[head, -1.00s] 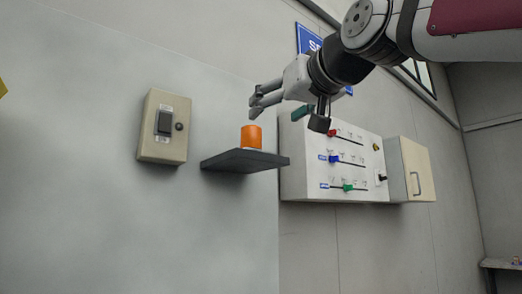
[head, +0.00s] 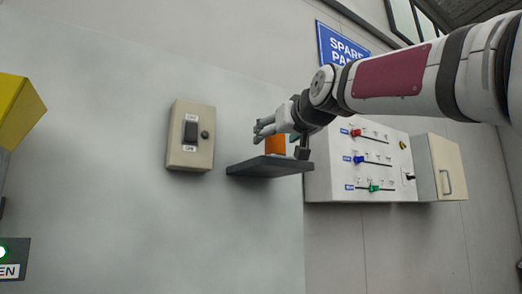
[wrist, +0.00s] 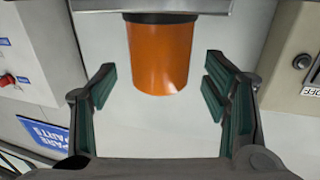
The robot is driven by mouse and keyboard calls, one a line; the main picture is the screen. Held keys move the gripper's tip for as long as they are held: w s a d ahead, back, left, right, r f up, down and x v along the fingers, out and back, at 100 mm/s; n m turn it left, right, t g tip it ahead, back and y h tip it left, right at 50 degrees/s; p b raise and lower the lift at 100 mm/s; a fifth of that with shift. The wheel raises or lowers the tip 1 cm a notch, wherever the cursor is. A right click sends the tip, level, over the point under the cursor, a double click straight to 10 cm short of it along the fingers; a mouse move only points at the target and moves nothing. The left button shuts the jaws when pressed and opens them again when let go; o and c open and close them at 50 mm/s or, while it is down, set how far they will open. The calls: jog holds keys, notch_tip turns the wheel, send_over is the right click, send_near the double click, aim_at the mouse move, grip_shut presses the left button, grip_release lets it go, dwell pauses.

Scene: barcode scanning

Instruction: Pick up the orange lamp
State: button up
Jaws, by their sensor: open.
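The orange lamp (head: 275,145) is a small cylinder standing on a dark wall shelf (head: 268,167) in the head view. My gripper (head: 261,130) is at the shelf, beside the lamp, and covers part of it. In the wrist view the lamp (wrist: 159,55) is at the top middle, between the lines of the two open fingers and a little beyond their tips. My gripper (wrist: 158,85) is open, with green pads on both sides and nothing held. The shelf's edge (wrist: 230,8) runs along the top of the wrist view.
A beige switch box (head: 190,135) is on the wall left of the shelf. A white panel with coloured sliders (head: 365,160) and a cabinet (head: 442,168) are to the right. A blue sign (head: 340,45) hangs above. A yellow object (head: 18,108) is at the far left.

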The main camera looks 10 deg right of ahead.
jog(key=shift+w, duration=0.6)
jog(key=c, duration=1.3)
jog(key=shift+r, duration=0.1)
